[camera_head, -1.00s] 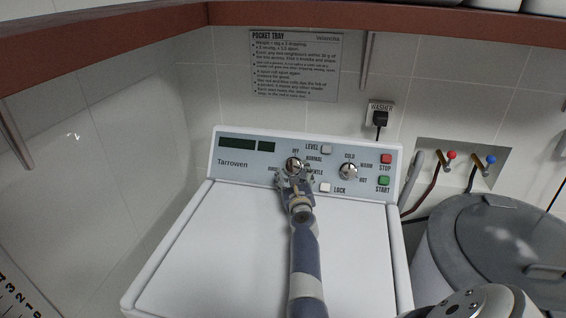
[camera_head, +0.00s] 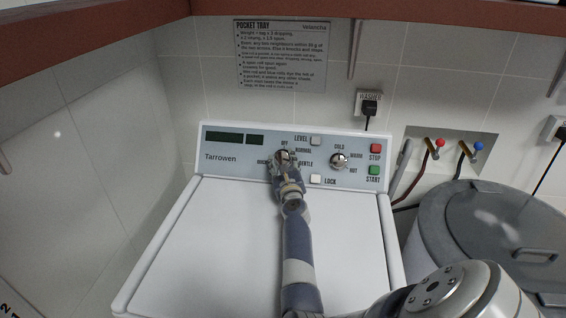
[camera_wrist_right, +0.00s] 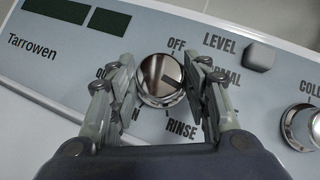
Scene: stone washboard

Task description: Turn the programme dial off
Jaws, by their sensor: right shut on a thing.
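The programme dial (camera_wrist_right: 160,80) is a round shiny metal knob on the washer's blue-grey control panel (camera_head: 226,157). It also shows in the head view (camera_head: 284,156), partly covered by my gripper. My right gripper (camera_wrist_right: 162,84) has one finger on each side of the dial and is shut on it; it also shows in the head view (camera_head: 284,163). A dark mark shows on the dial's face, right of its middle. The OFF label (camera_wrist_right: 176,43) is just above the dial, and RINSE (camera_wrist_right: 181,129) is below. Other labels are partly hidden by the fingers. My left gripper is not in view.
A second knob (camera_head: 339,161), for temperature, sits to the right. LEVEL (camera_head: 316,141) and LOCK (camera_head: 316,179) buttons are close by. Red STOP (camera_head: 376,148) and green START (camera_head: 374,170) buttons are farther right. A grey lidded tub (camera_head: 490,235) stands right of the washer.

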